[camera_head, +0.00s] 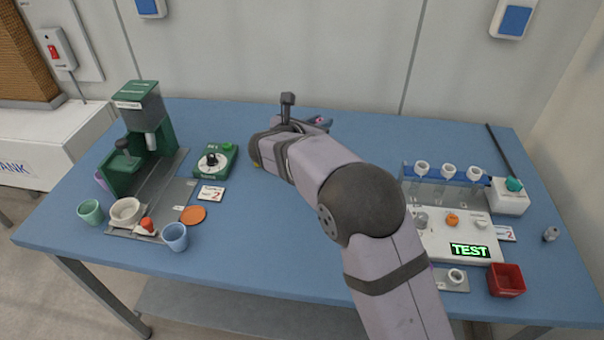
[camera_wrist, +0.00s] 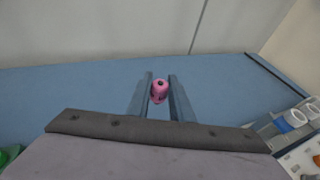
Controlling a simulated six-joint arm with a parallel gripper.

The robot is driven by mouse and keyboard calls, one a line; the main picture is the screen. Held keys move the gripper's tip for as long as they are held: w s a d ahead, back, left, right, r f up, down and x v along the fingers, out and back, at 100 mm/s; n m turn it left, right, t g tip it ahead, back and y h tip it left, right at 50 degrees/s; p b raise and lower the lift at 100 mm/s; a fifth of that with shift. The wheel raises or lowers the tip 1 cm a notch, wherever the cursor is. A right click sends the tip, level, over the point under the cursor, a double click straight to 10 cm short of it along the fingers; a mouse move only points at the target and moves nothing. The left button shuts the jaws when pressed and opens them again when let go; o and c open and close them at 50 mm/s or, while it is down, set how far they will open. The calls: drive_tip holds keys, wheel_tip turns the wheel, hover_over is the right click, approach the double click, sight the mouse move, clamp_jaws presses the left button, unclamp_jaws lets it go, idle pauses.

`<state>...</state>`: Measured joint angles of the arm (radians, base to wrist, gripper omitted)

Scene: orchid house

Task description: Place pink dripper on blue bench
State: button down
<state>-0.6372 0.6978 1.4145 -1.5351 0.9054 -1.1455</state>
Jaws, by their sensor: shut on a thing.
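The pink dripper (camera_wrist: 159,90) is between the two fingertips of my gripper (camera_wrist: 160,92) in the wrist view. My gripper is shut on it. In the head view only a small pink bit of the dripper (camera_head: 319,121) shows past my arm, near the back middle of the bench. The blue bench (camera_head: 350,135) spans most of the head view, and its bare top also shows in the wrist view (camera_wrist: 75,85). Whether the dripper touches the bench or hangs just above it, I cannot tell. My arm hides most of my gripper in the head view.
A green machine (camera_head: 140,130) with cups stands at the left. A green dial box (camera_head: 214,161) is left of my arm. A white tester (camera_head: 455,235), a rack of white cups (camera_head: 440,190) and a red bin (camera_head: 506,281) stand right. The back middle is clear.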

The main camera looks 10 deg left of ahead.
drive_tip(key=shift+w+r, duration=0.1)
drive_tip(key=shift+r, duration=0.15)
drive_tip(key=shift+d, duration=0.1)
drive_tip(key=shift+m, duration=0.3)
drive_tip(key=shift+f, duration=5)
drive_tip(key=shift+f, duration=0.2)
drive_tip(key=c, duration=2)
unclamp_jaws()
drive_tip(key=o, duration=0.4)
